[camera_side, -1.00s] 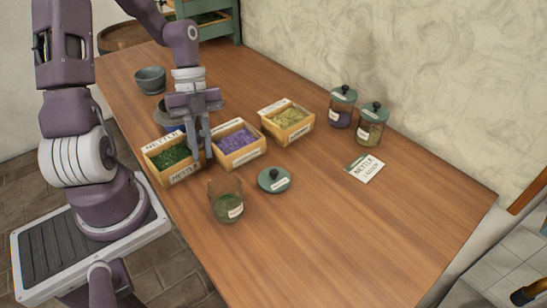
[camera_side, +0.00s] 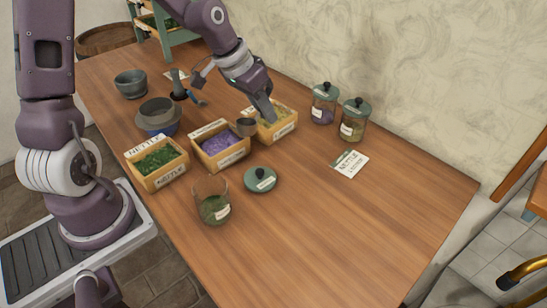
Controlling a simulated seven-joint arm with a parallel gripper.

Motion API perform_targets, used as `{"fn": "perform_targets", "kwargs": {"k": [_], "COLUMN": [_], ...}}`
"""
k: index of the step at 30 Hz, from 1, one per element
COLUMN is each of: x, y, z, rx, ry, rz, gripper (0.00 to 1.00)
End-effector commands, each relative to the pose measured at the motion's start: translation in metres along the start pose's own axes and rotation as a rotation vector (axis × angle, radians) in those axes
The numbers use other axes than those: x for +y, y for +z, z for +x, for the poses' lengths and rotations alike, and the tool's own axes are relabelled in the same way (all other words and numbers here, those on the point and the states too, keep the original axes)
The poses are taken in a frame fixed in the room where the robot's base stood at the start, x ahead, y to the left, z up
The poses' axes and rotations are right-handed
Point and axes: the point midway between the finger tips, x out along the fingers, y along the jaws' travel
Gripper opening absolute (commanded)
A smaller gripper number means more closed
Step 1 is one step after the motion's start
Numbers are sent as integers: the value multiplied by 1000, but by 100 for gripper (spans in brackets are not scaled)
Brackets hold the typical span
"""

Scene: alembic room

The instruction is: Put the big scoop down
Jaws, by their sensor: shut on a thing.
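My gripper (camera_side: 267,114) is low over the box of yellowish herb (camera_side: 287,126), at its left end. It is shut, and the cup of a dark grey scoop (camera_side: 247,127) shows just beside its fingertips, over the gap between the yellowish box and the purple box (camera_side: 222,153). The scoop's handle is hidden by the fingers. I cannot tell whether the cup touches the box edges.
The nettle box (camera_side: 157,171), open glass jar (camera_side: 213,209) and loose lid (camera_side: 260,180) stand nearer. Two lidded jars (camera_side: 323,105) (camera_side: 354,122) and a card (camera_side: 350,164) are right. Bowls (camera_side: 131,84) (camera_side: 158,118) are left. The table's front right is clear.

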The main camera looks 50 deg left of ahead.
Motion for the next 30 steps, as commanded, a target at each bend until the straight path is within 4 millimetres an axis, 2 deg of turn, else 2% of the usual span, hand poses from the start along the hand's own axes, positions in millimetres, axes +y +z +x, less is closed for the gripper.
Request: {"fn": "perform_targets", "kwargs": {"k": [5, 9, 13, 16, 21, 27, 30], "x": [9, 22, 31, 33, 28, 23, 22], "y": [-45, -87, -112, -113, -98, -84, -79], "z": [30, 66, 94, 112, 149, 182, 192], "rx": [66, 136, 181, 192, 193, 193, 195], "ry": [37, 58, 60, 60, 59, 59, 58], "rz": [108, 229, 315, 340, 341, 340, 341], "gripper": [0, 0, 0, 0, 0, 0, 0]}}
